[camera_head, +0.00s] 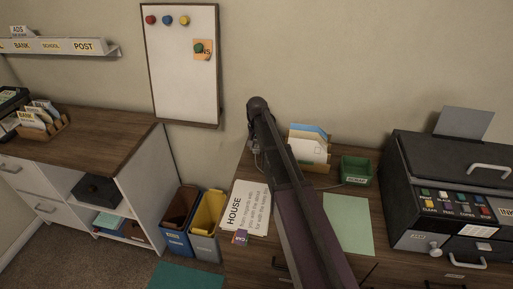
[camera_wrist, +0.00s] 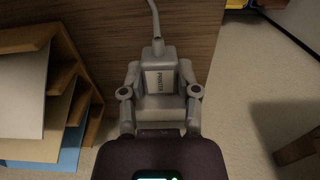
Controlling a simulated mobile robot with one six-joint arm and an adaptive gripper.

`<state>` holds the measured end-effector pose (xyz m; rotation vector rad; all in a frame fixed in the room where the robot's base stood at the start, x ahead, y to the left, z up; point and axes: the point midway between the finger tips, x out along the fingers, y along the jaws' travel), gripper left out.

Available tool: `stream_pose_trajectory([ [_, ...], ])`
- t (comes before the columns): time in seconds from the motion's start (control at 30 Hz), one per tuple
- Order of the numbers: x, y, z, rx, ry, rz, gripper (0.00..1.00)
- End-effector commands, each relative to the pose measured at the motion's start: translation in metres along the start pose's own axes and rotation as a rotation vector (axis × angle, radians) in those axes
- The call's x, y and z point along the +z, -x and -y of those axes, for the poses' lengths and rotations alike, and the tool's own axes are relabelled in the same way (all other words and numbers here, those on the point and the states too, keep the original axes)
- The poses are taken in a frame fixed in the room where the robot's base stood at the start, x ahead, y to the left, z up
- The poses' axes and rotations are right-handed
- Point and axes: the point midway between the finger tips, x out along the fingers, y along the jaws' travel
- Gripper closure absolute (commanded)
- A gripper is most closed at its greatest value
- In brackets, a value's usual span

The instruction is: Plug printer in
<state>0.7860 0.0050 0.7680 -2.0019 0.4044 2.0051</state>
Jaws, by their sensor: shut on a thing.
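A grey plug (camera_wrist: 160,81) with a "PRINTER" label is held between the two fingers of my gripper (camera_wrist: 160,70) in the wrist view. A grey cord (camera_wrist: 155,20) runs from its far end to the top edge of the view. In the head view my arm covers most of the gripper and the plug, close to the wall and left of the letter rack. The dark printer (camera_head: 418,150) stands at the right of the desk, with paper in its top. No socket can be made out in either view.
A wooden letter rack (camera_wrist: 79,98) with envelopes is left of my gripper in the wrist view. On the desk lie a HOUSE sheet (camera_head: 240,207), a green tray (camera_head: 356,170) and a green sheet (camera_head: 350,222). Blue (camera_head: 178,218) and yellow (camera_head: 208,215) bins stand left of the desk.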

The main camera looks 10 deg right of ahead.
Motion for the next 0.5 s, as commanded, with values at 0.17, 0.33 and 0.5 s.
stream_pose_trajectory([
  [0.17, -0.0025, 0.0002, 0.0001, -0.001, 0.000, -0.003, 0.56],
  [0.33, -0.0024, 0.0003, 0.0001, -0.001, 0.000, -0.003, 0.18],
  [0.5, -0.0021, 0.0002, 0.0001, 0.000, 0.000, -0.002, 0.18],
])
